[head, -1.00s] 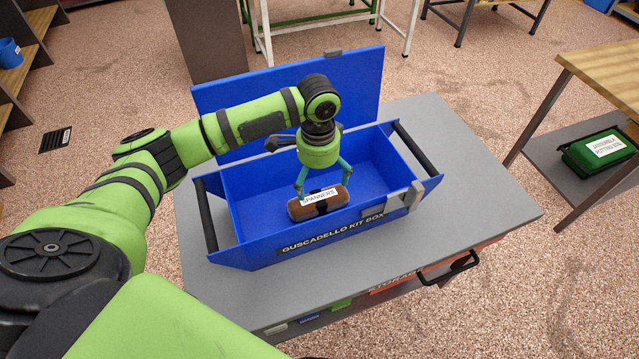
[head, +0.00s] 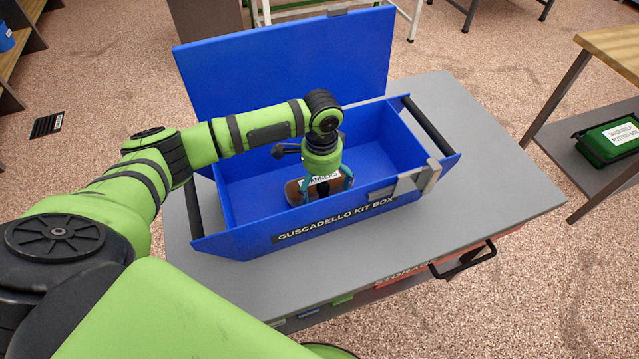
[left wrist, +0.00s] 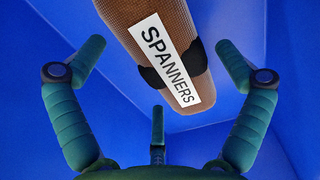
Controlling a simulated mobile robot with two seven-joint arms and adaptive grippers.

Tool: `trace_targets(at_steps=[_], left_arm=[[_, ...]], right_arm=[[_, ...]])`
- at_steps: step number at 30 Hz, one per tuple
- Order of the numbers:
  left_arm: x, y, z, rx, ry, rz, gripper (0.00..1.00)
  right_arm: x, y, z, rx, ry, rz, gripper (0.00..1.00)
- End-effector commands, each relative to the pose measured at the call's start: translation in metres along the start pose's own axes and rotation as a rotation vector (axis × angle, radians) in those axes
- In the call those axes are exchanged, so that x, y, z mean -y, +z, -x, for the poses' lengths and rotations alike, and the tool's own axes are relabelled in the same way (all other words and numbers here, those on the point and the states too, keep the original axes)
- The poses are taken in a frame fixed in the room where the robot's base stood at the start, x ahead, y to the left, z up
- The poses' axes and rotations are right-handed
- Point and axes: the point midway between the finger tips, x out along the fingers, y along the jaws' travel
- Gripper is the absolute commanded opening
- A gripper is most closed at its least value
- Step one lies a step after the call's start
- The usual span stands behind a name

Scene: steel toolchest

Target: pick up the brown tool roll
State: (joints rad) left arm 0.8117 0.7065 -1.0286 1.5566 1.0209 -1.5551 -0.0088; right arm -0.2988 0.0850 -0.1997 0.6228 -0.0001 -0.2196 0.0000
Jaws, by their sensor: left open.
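The brown tool roll (head: 294,191), with a dark strap and a white SPANNERS label, lies in the open blue kit box (head: 243,219), near its front wall. My left gripper (head: 326,187) is over the roll inside the box, pointing down, with its teal fingers spread. In the left wrist view the roll (left wrist: 152,20) shows between the two open side fingers, and a third finger stands below it. No finger is seen closed on the roll. Part of the roll is hidden by the gripper in the head view. My right gripper is not in view.
The box's raised blue lid (head: 285,65) stands behind my left arm. A dark handle bar (head: 420,135) and a grey latch (head: 432,177) are at the box's right side. The grey chest top (head: 500,170) is clear to the right. A green case (head: 608,140) sits on a separate bench's shelf.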

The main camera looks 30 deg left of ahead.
Motion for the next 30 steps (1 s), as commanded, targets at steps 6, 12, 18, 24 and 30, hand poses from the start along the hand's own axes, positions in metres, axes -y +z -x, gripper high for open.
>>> trace_targets(at_steps=[6,12,18,24,30], left_arm=[[-0.001,0.0,-0.025,0.001,-0.001,0.001,1.0],[0.0,0.0,-0.027,0.0,-0.001,0.0,1.0],[0.0,0.0,-0.027,0.0,-0.001,0.0,0.4],[-0.001,0.0,-0.026,0.0,-0.001,0.0,0.36],[-0.001,0.0,-0.025,0.0,-0.001,0.0,0.36]], right_arm=[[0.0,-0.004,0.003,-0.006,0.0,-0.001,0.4],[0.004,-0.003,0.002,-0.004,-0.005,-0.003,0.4],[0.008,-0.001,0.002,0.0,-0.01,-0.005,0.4],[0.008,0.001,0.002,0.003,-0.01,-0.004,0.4],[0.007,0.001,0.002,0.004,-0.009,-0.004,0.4]])
